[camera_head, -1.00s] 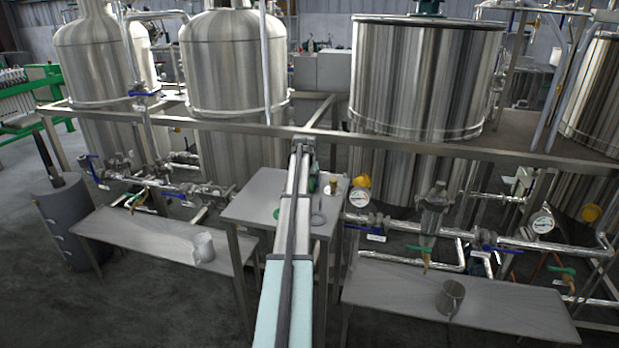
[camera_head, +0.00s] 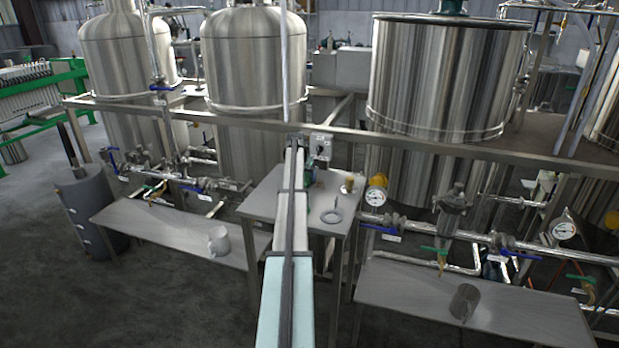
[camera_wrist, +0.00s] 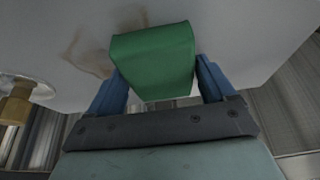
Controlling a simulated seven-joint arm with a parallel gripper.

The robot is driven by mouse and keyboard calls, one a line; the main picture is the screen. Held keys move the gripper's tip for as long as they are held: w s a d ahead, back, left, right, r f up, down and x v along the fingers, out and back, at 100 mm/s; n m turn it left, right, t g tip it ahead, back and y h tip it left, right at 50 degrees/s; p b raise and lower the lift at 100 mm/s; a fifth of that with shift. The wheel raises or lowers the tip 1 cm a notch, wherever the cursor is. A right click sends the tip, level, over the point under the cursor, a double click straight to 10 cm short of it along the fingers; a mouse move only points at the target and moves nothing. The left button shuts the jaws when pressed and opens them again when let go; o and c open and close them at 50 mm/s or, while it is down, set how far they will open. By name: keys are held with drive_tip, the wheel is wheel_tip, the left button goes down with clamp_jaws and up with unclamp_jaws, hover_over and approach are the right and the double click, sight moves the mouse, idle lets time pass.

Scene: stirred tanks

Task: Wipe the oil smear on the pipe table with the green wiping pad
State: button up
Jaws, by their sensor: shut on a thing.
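My gripper (camera_wrist: 158,75) is shut on the green wiping pad (camera_wrist: 152,55), which sits between its two blue fingers in the wrist view. The brown oil smear (camera_wrist: 88,58) shows as a faint curved stain on the grey pipe table (camera_wrist: 245,40), left of the pad and partly behind it. The pad is over the table; I cannot tell whether it touches the surface.
Large tanks stand behind.

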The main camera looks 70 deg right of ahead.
sight(326, 187)
drive_tip(key=shift+w, duration=1.2)
drive_tip(key=shift+s, duration=6.25)
drive_tip(key=shift+w+a, duration=0.2)
drive_tip(key=shift+a, duration=1)
drive_tip(key=shift+w+d, duration=0.15)
drive_tip(key=shift+w, duration=5.9)
drive_tip(key=shift+s, duration=6.2)
wheel_tip(326, 187, up, 8)
drive_tip(key=shift+w, duration=0.1)
